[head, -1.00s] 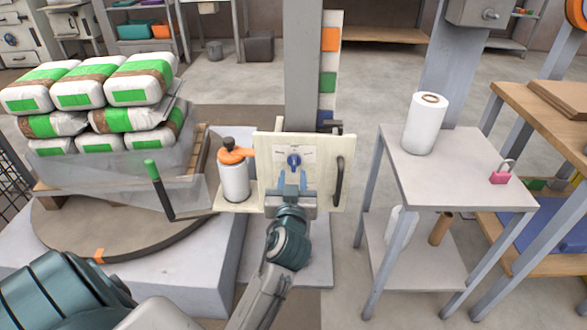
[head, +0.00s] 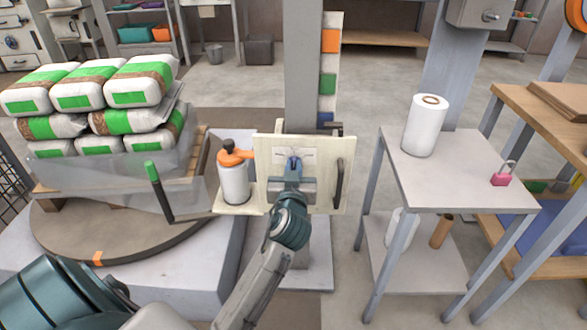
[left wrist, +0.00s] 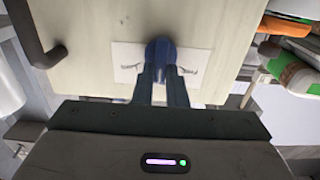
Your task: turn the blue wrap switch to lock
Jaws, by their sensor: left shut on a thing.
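The blue wrap switch (head: 294,161) sits on a white label on the cream panel (head: 328,192). It also shows in the left wrist view (left wrist: 160,50), at the tips of my fingers. My left gripper (head: 293,170) is in front of the panel and shut on the switch knob, one finger on each side of it. The left wrist view shows both blue fingers (left wrist: 161,74) reaching to the knob. The gripper hides part of the label, and its words are too small to read. My right gripper is in neither view.
A dark handle (head: 339,181) stands out on the panel's right side. An orange-topped white roll (head: 234,182) stands left of the panel. A green-tipped lever (head: 158,188) is near the stacked bags (head: 100,105). A grey side table (head: 465,180) stands to the right.

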